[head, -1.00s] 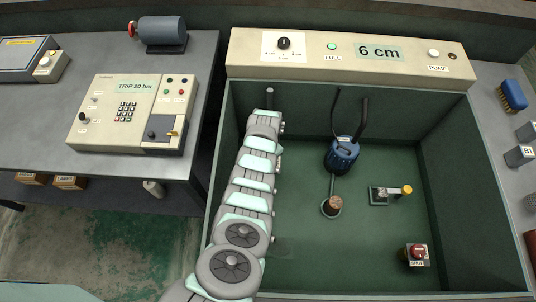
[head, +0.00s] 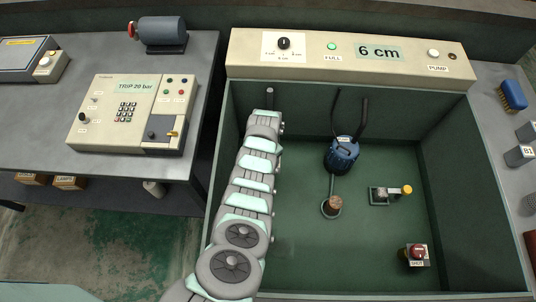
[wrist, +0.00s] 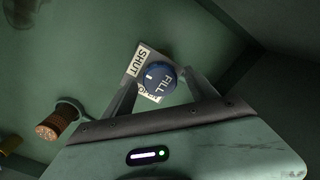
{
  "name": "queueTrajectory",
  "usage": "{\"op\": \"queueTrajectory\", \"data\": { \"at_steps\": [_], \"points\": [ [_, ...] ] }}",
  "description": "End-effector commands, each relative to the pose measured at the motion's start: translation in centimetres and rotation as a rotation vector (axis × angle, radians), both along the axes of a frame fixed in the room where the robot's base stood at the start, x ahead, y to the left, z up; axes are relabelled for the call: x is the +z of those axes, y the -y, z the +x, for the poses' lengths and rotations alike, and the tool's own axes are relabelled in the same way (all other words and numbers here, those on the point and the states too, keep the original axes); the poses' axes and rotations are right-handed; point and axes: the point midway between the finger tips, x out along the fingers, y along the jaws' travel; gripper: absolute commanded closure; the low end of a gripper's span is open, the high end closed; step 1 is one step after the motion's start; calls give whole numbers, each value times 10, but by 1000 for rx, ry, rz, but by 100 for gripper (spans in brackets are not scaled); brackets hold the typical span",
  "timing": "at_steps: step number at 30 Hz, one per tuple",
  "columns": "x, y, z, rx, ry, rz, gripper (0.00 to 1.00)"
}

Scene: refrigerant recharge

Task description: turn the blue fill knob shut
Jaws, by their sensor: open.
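The blue fill knob (wrist: 158,79), marked FILL, sits on a pale plate on the green tank wall or floor in the wrist view. A short white mark shows on the left side of its face. A SHUT label (wrist: 139,62) is at the knob's upper left. A second label below the knob is partly hidden. My gripper (wrist: 163,76) is open, with one finger on each side of the knob; I cannot tell whether they touch it. In the head view my arm hides the knob and the gripper.
The green tank (head: 400,278) also holds a blue cylinder (head: 342,154) with dark hoses, a brown-topped post (head: 332,206), a yellow-ended fitting (head: 391,194) and a red knob (head: 417,253). A panel (head: 350,54) reading 6 cm runs along the back.

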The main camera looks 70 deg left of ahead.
Motion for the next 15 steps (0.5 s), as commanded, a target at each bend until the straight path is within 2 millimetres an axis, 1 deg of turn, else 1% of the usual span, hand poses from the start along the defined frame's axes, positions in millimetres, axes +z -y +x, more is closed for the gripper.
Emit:
{"op": "queueTrajectory", "data": {
  "at_steps": [5,8,15],
  "points": [
    [14,0,0,0,1,3,33],
    [28,1,0,-1,1,1,33],
    [71,-1,1,-1,3,5,33]
  ]
}}
